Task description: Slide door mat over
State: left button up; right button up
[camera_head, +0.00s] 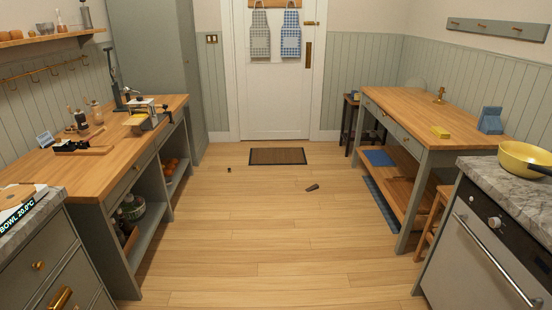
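A small brown door mat (277,156) with a dark border lies flat on the wooden floor, in front of the white door (275,105) at the far end of the room. It lies a little apart from the door's base. Neither of my grippers shows in the head view.
A small dark object (312,187) lies on the floor right of the mat's near side, and a tiny dark one (229,170) lies to its left. A left workbench (118,168) and a right table (425,115) flank a clear floor aisle (260,240). A stove (490,230) stands near right.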

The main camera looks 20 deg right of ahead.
aim_at(258, 156)
jog(key=i+l+z, duration=0.4)
jog(key=i, duration=0.3)
jog(key=i+z, duration=0.35)
jog(key=i, duration=3.55)
